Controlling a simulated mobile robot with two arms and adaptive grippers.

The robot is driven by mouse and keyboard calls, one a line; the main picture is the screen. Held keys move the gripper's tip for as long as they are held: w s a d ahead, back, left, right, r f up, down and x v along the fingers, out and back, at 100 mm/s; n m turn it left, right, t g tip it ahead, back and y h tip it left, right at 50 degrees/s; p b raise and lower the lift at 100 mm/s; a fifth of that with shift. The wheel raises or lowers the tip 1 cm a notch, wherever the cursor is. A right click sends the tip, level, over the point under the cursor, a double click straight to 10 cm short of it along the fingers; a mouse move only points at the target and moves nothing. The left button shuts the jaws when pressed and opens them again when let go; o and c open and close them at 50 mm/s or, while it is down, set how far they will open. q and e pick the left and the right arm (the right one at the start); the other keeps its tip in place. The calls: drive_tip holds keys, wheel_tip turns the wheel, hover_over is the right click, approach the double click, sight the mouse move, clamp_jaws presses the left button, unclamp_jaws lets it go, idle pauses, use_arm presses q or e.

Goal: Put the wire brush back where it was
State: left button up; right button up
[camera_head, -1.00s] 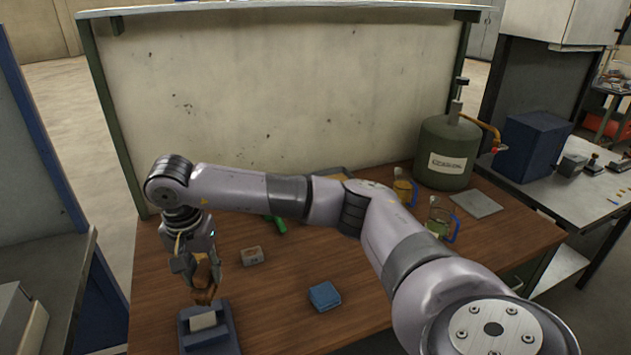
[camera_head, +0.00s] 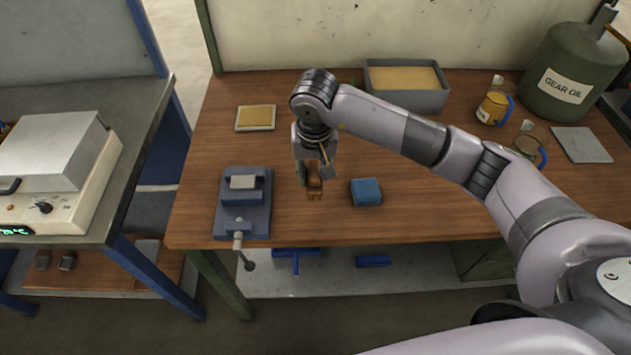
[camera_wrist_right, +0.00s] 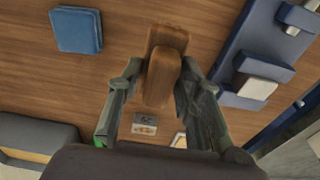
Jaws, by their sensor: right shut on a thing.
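The wire brush, a brown wooden piece (camera_head: 314,187), is held in my right gripper (camera_head: 315,176) over the wooden workbench (camera_head: 420,215), between the vise and a blue block. In the right wrist view the brush (camera_wrist_right: 165,45) sits between the two fingers of the right gripper (camera_wrist_right: 162,82), which are closed on it. Its bristles cannot be made out. Whether the brush touches the bench top is unclear. My left gripper is not in view.
A blue-grey vise (camera_head: 243,205) stands left of the brush, and the blue block (camera_head: 366,192) lies right of it. Behind are a flat tan-topped pad (camera_head: 256,118), a grey tray (camera_head: 425,100), jugs (camera_head: 494,106) and a gear oil can (camera_head: 570,75). Bench space front right is clear.

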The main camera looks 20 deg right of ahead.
sight(314, 187)
drive_tip(key=shift+f, duration=0.95)
wheel_tip(314, 187, down, 4)
drive_tip(key=shift+a+r+p, duration=0.1)
drive_tip(key=shift+p, duration=0.65)
drive_tip(key=shift+f, duration=0.35)
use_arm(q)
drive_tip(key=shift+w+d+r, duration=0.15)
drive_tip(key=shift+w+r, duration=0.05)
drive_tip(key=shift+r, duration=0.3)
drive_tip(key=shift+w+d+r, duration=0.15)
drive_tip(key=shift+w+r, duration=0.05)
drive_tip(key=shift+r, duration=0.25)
use_arm(e)
drive_tip(key=shift+f, duration=0.1)
drive_tip(key=shift+f+b, duration=0.1)
drive_tip(key=shift+b, duration=0.2)
drive_tip(key=o, duration=1.1)
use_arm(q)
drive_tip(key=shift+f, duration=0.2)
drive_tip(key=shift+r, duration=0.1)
